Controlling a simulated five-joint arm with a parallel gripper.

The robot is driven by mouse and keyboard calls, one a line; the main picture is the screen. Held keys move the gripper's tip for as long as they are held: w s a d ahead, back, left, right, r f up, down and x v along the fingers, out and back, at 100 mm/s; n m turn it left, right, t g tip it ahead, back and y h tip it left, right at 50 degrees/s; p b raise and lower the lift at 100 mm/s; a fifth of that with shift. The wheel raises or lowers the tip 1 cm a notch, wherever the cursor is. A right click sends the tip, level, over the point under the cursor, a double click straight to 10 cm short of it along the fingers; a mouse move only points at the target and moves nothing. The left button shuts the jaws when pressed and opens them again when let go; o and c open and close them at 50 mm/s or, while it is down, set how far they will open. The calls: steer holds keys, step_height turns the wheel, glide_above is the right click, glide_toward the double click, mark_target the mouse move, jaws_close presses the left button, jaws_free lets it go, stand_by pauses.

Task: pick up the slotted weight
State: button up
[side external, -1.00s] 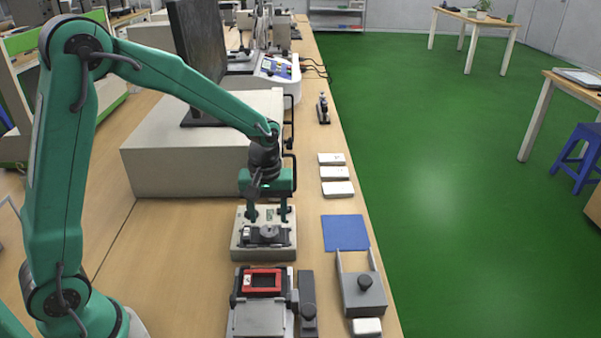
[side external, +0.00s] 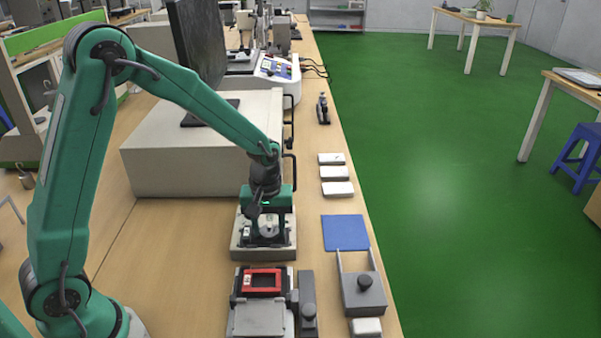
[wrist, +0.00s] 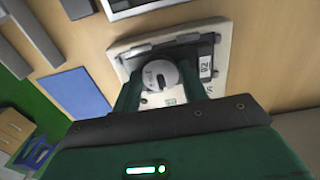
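The slotted weight (wrist: 160,75) is a round light-grey disc with a slot, lying on a dark fixture on a pale-grey plate (side external: 237,250). In the side view the weight (side external: 268,229) shows between the fingers of my gripper (side external: 266,232). In the wrist view my gripper (wrist: 158,84) has one green finger on each side of the disc. The fingers are apart and look open around the weight. I cannot tell whether either finger touches it. The disc's lower edge is partly hidden in the wrist view.
A red-framed device (side external: 262,282) stands in front of the plate. A blue mat (side external: 345,232), several white blocks (side external: 337,188) and a grey block with a knob (side external: 363,295) lie to the right. A large pale box (side external: 185,165) stands behind left.

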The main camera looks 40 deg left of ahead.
mark_target(270, 233)
steer(key=c, duration=0.6)
steer(key=shift+r, duration=0.15)
steer(key=shift+r, duration=0.55)
steer(key=r, duration=0.3)
steer(key=shift+s+d+r, duration=0.1)
steer(key=shift+s+d, duration=0.05)
steer(key=shift+d, duration=0.15)
steer(key=s+d+r, duration=0.2)
steer(key=d, duration=0.1)
steer(key=s+d+r, duration=0.2)
steer(key=d, duration=0.1)
steer(key=s+d+r, duration=0.2)
steer(key=d, duration=0.1)
steer(key=shift+d+r, duration=0.1)
steer(key=shift+r, duration=0.15)
